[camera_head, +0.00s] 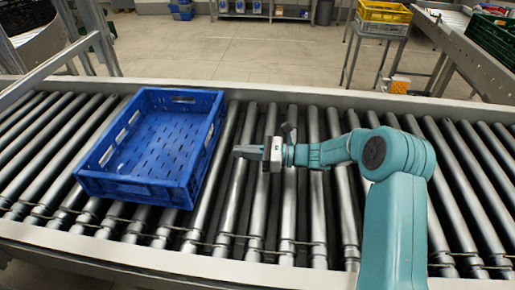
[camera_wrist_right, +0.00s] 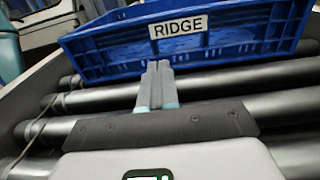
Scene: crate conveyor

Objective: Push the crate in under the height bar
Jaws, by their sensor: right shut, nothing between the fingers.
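A blue, empty, open-topped crate (camera_head: 128,188) sits on the roller conveyor, left of centre and slightly turned. In the right wrist view, the crate's side wall (camera_wrist_right: 115,50) faces me and carries a white label reading RIDGE (camera_wrist_right: 179,29). My right gripper (camera_head: 237,151) is shut and empty, low over the rollers and pointing left. In the head view, a small gap separates its fingertips from the crate's right side. The closed fingers (camera_wrist_right: 158,66) point at the wall just below the label. A grey metal frame (camera_head: 100,42) at the upper left appears to be the height bar. My left gripper is out of view.
The conveyor's rails (camera_head: 290,93) run along its far and near sides. The rollers left of the crate are clear. Beyond the conveyor, a yellow crate (camera_head: 384,12) stands on a small table at the upper right, with a dark green crate at the right edge.

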